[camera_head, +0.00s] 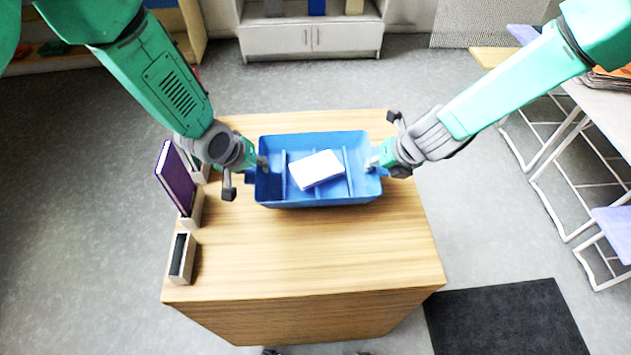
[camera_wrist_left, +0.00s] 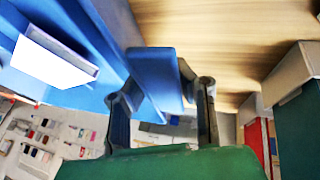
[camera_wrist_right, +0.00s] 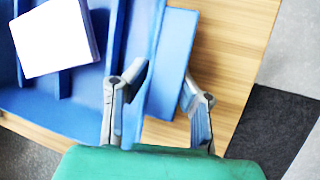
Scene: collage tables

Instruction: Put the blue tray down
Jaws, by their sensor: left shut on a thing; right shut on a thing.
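The blue tray (camera_head: 318,203) is over the middle of the wooden table, held level between my two grippers; whether it touches the top I cannot tell. A white block (camera_head: 317,170) lies in it across the low dividers. My left gripper (camera_head: 262,163) is shut on the tray's left end; the left wrist view shows its fingers (camera_wrist_left: 160,95) on either side of the blue wall. My right gripper (camera_head: 373,162) is shut on the right end; the right wrist view shows its fingers (camera_wrist_right: 160,95) around the blue wall there. The fingertips are partly hidden.
On the table's (camera_head: 320,255) left edge stand a purple book (camera_head: 175,178) in a holder and a small grey holder (camera_head: 181,258). A dark mat (camera_head: 510,318) lies on the floor at the right.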

